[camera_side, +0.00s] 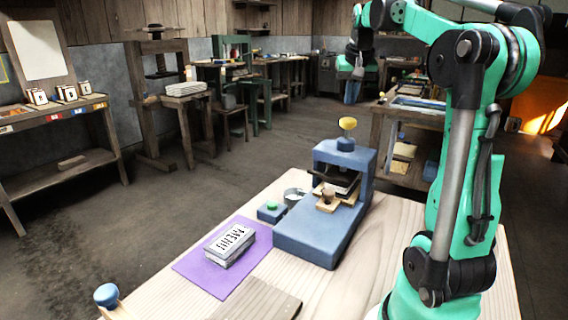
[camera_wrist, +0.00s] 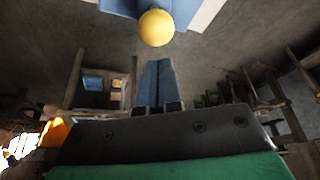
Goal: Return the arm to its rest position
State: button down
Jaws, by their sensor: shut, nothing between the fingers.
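My gripper (camera_side: 351,98) hangs high on the raised arm, above and apart from the bench in the side view. In the wrist view its two blue fingers (camera_wrist: 157,63) lie side by side, shut and empty. A blue press (camera_side: 325,215) with a yellow knob (camera_side: 347,123) stands on the pale wooden bench (camera_side: 390,265). The yellow knob also shows in the wrist view (camera_wrist: 156,28), beyond the fingertips. A small wooden piece with a brown knob (camera_side: 327,197) sits in the press opening.
A stack of cards printed "MENU" (camera_side: 231,246) lies on a purple mat (camera_side: 196,264). A metal cup (camera_side: 293,196) and a small blue box with a green button (camera_side: 271,210) stand left of the press. A wooden board (camera_side: 256,301) lies in front. Side tables stand farther back.

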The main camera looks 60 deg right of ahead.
jog(key=shift+r, duration=1.35)
jog(key=w+a+f+n+t+y, duration=0.1)
jog(key=w+a+f+n, duration=0.2)
jog(key=a, duration=0.5)
jog(key=w+a+f+n+t, duration=0.2)
jog(key=w+a+f+n, duration=0.1)
jog(key=a, duration=0.5)
jog(key=s+a+f+n+t+y, duration=0.1)
jog(key=a+f+n, duration=0.2)
jog(key=a+f, duration=0.2)
jog(key=s+a+f+n+y, duration=0.2)
jog(key=a+f, duration=0.3)
jog(key=a, duration=0.5)
jog(key=shift+a+n+t, duration=0.4)
jog(key=shift+n, duration=0.1)
jog(key=shift+s, duration=0.1)
